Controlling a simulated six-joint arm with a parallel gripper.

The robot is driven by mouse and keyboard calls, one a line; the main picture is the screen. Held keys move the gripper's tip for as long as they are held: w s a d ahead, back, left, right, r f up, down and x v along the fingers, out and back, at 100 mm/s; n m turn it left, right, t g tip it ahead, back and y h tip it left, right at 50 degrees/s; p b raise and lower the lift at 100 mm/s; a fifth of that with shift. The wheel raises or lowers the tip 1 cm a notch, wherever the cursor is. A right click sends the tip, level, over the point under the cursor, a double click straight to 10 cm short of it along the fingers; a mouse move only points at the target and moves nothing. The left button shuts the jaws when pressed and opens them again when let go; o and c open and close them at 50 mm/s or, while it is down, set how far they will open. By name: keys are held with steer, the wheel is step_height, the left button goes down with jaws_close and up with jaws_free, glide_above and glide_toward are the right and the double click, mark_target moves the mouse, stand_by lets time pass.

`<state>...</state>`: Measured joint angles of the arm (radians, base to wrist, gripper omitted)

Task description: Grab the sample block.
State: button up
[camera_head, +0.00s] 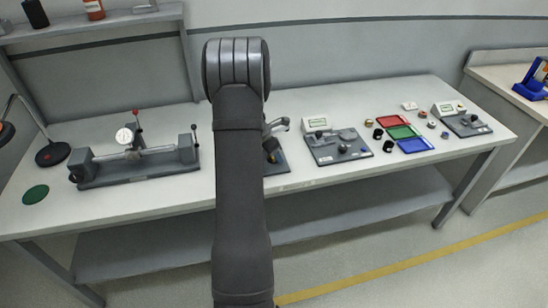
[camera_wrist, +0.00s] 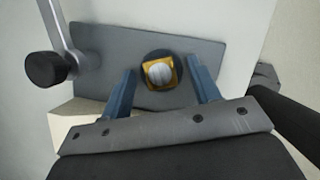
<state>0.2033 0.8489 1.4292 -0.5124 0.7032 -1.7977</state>
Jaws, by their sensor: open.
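The sample block looks to be the small yellow-orange block with a pale round top (camera_wrist: 159,73) in the wrist view. It sits on a dark round seat on a grey plate (camera_wrist: 205,50). My gripper (camera_wrist: 160,66) is open, with one blue finger to each side of the block and visible gaps between. I cannot tell how far above the plate the fingertips are. In the head view my arm hides the gripper and the block; only part of the grey fixture (camera_head: 276,160) shows beside it.
A lever with a black knob (camera_wrist: 52,68) stands at the plate's left in the wrist view. On the bench (camera_head: 150,205), a long clamp device with a dial (camera_head: 135,170) is at left. A grey fixture with a display (camera_head: 338,148) and coloured trays (camera_head: 400,132) are at right.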

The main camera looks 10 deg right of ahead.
jaws_close()
steer(key=shift+r, duration=0.15)
